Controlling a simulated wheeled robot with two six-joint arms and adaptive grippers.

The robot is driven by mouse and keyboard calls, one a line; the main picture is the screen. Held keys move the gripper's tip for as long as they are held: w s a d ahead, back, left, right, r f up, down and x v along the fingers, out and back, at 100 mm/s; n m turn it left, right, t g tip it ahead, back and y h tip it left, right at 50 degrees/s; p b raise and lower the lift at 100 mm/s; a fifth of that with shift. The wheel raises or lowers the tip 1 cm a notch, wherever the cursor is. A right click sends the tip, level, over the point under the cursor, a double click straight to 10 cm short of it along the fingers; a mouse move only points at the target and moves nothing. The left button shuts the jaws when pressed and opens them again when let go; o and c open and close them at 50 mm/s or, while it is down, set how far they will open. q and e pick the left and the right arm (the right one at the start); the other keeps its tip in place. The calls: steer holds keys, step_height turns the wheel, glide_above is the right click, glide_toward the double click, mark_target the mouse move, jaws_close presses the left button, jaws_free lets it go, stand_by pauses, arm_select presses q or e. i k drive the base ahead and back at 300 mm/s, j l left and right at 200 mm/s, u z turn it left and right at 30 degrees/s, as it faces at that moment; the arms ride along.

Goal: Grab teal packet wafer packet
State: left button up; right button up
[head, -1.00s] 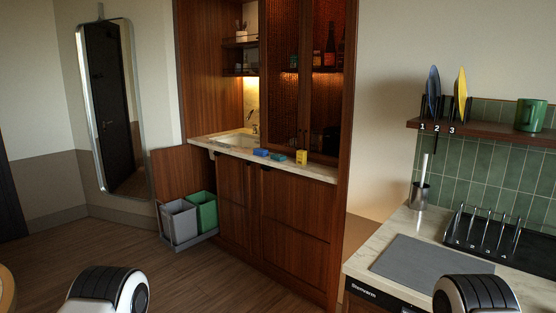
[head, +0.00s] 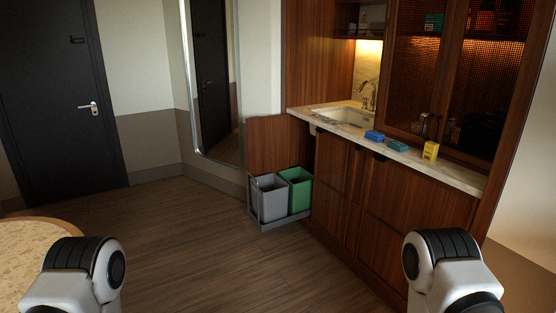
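A small teal packet (head: 397,146) lies on the marble counter (head: 459,178) of the wooden kitchenette. It sits between a blue packet (head: 374,136) on its left and an upright yellow packet (head: 430,150) on its right. Parts of my two arms show at the bottom left and bottom right of the head view, well short of the counter. Neither gripper is in view.
A sink (head: 342,114) with a faucet is set in the counter left of the packets. A pulled-out drawer with a grey bin (head: 269,198) and a green bin (head: 299,188) juts out below. A round table (head: 30,245) stands at the left. The wooden floor (head: 205,235) between is clear.

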mark_target(398, 147)
steer(key=i+j, duration=0.1)
steer(key=i, duration=0.55)
steer(key=i+j+u, duration=0.1)
steer(key=i, duration=0.55)
